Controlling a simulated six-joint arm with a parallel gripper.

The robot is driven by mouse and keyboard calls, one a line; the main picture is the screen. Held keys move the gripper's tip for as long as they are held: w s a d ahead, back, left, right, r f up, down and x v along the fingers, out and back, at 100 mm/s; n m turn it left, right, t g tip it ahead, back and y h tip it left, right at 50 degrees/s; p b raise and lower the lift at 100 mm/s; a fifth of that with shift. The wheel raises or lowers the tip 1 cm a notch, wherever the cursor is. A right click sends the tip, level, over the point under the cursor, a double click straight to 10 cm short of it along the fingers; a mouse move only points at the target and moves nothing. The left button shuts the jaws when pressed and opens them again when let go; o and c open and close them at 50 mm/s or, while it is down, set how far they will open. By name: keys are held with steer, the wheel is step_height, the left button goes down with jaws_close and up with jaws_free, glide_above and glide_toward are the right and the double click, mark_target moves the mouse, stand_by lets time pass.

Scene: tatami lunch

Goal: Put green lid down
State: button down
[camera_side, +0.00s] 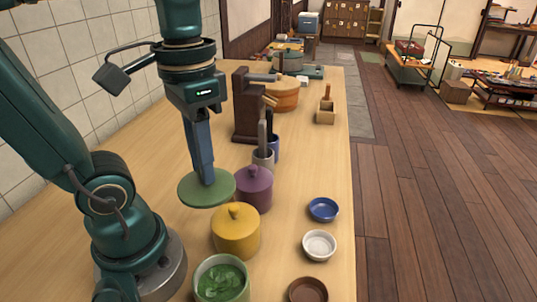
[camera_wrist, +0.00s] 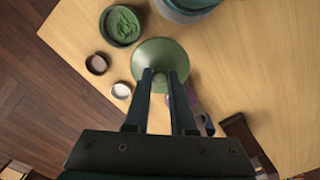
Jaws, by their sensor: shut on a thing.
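My gripper (camera_side: 206,180) is shut on the green lid (camera_side: 193,192), holding it level by its knob. The lid looks raised above the table, left of the purple pot in the side view. In the wrist view, the green lid (camera_wrist: 147,58) lies beyond my gripper's fingertips (camera_wrist: 160,78). The open green pot (camera_side: 222,281) stands at the bottom of the side view with green contents showing. It also shows in the wrist view (camera_wrist: 106,29), up and left of the lid.
A yellow lidded pot (camera_side: 236,236) and a purple lidded pot (camera_side: 254,190) stand near the lid. Blue (camera_side: 323,209), white (camera_side: 319,246) and brown (camera_side: 308,291) bowls line the table's right side. A dark wooden stand (camera_side: 246,108) is behind. Bare table (camera_side: 150,150) lies left of my gripper.

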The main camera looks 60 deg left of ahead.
steer(key=s+d+f, duration=0.3)
steer(key=d+f, duration=0.5)
steer(key=f, duration=0.1)
steer(key=shift+d, duration=0.25)
steer(key=shift+f, duration=0.1)
stand_by(0.3)
steer(key=shift+f, duration=0.1)
steer(key=c, duration=0.8)
jaws_free()
steer(key=shift+o, duration=0.2)
